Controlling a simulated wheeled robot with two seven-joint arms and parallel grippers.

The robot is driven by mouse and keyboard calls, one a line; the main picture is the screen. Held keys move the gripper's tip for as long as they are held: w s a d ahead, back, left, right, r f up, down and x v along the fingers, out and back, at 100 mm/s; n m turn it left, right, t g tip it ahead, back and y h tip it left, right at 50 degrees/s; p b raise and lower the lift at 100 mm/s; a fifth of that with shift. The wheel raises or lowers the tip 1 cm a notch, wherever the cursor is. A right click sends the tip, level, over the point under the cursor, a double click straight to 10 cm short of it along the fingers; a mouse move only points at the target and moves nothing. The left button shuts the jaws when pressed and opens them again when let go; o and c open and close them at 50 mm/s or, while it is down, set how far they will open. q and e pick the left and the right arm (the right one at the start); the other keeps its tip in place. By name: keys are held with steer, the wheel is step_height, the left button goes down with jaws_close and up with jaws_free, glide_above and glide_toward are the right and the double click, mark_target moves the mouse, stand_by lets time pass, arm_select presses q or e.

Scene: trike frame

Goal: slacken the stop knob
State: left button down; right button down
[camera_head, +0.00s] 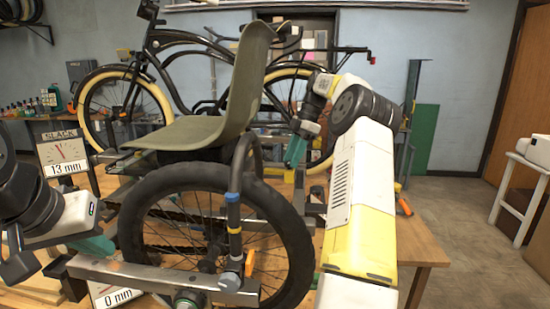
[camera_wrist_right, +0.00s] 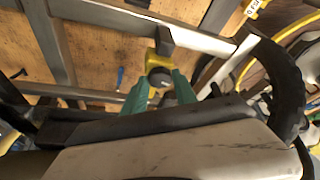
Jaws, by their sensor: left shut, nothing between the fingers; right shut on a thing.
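In the right wrist view a dark round knob (camera_wrist_right: 159,77), which I take for the stop knob, sits on a yellow block (camera_wrist_right: 152,57) by a metal rail. My right gripper (camera_wrist_right: 160,88) has its two green fingers on either side of this knob and is shut on it. In the head view my right gripper (camera_head: 296,150) points down behind the seat, and the knob is hidden there. My left gripper (camera_head: 92,245) is shut and empty at the left, beside the front metal rail (camera_head: 160,277).
The trike's wheel (camera_head: 128,222) and grey-green seat (camera_head: 180,134) fill the middle. A slack dial (camera_head: 62,152) reads 13 mm; a lower readout (camera_head: 117,297) shows 0 mm. A blue-and-orange clamp post (camera_head: 234,215) stands before the wheel.

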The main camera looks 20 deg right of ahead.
mark_target(286, 163)
steer(key=c, duration=1)
jaws_free()
steer(key=shift+w+r, duration=0.1)
steer(key=shift+r, duration=1.45)
steer(key=shift+s+r, duration=0.2)
steer(key=shift+r, duration=0.05)
steer(key=s+a, duration=0.3)
steer(key=s, duration=0.4)
steer(key=s+a+r, duration=0.1)
steer(key=s+a, duration=0.3)
steer(key=s, duration=0.3)
steer(key=shift+r, duration=0.15)
